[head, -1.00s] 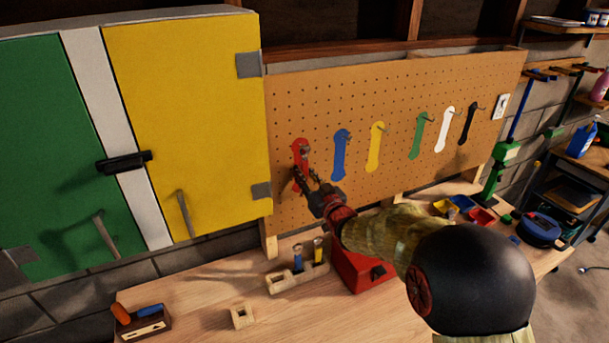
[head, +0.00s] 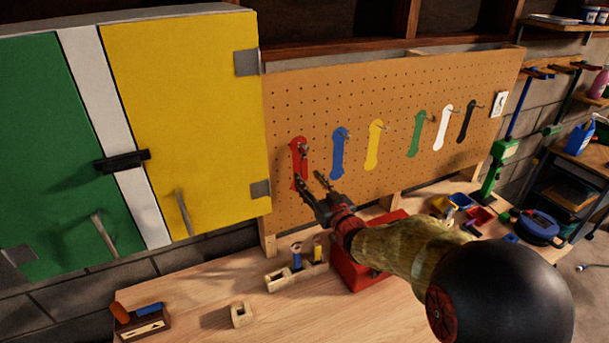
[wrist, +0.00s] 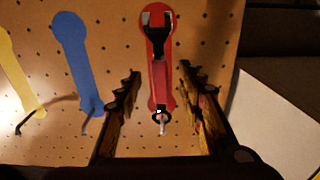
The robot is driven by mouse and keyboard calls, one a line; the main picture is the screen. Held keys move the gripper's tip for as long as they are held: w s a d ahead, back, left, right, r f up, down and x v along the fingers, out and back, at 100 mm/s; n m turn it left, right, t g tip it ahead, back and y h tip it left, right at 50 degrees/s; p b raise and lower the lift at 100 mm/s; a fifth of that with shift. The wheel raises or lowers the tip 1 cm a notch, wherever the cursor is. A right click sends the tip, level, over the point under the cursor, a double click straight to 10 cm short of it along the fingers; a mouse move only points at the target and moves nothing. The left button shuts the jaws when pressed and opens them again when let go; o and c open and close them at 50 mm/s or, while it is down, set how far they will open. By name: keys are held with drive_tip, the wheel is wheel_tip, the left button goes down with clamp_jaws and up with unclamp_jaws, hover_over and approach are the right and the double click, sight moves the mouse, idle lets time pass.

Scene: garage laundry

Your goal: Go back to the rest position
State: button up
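My gripper (head: 308,179) is open and empty, in front of the pegboard (head: 390,100) just below the red tool outline (head: 298,146). In the wrist view its fingers (wrist: 160,72) stand apart on either side of a dark wrench (wrist: 166,45) and do not appear to touch it. The wrench hangs by its ring end on a hook over the red outline. In the head view the wrench is small and hard to make out.
Blue (head: 339,152) and yellow (head: 374,145) outlines with hooks lie right of the red one. A yellow cabinet door (head: 180,110) stands left. Below are a red toolbox (head: 365,276), a wooden holder (head: 285,279) and a small wooden block (head: 242,315) on the bench.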

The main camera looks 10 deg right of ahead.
drive_tip(key=s+d, duration=0.2)
drive_tip(key=s, duration=0.5)
drive_tip(key=s+d+f+m+g+h, duration=0.1)
drive_tip(key=s+d+f+g+h, duration=0.25)
drive_tip(key=f, duration=0.75)
drive_tip(key=s+d+f+m+g+h, duration=0.1)
drive_tip(key=s+d+f+g+h, duration=0.2)
drive_tip(key=s+g, duration=0.4)
drive_tip(key=s+a+r+m+g+y+b, duration=0.1)
drive_tip(key=s+a+g+b, duration=0.15)
drive_tip(key=s, duration=0.75)
drive_tip(key=s+a+r+g+y+b, duration=0.1)
drive_tip(key=s+a+b, duration=0.15)
drive_tip(key=s, duration=0.75)
drive_tip(key=s+a+r+t+y+b, duration=0.1)
drive_tip(key=s+a+r+t+b, duration=0.1)
drive_tip(key=s+a+r, duration=0.1)
wheel_tip(320, 180, up, 2)
drive_tip(key=shift+a+r+n, duration=0.1)
drive_tip(key=shift+a+n, duration=0.3)
drive_tip(key=shift+a, duration=0.2)
drive_tip(key=shift+o, duration=0.5)
drive_tip(key=shift+s, duration=0.1)
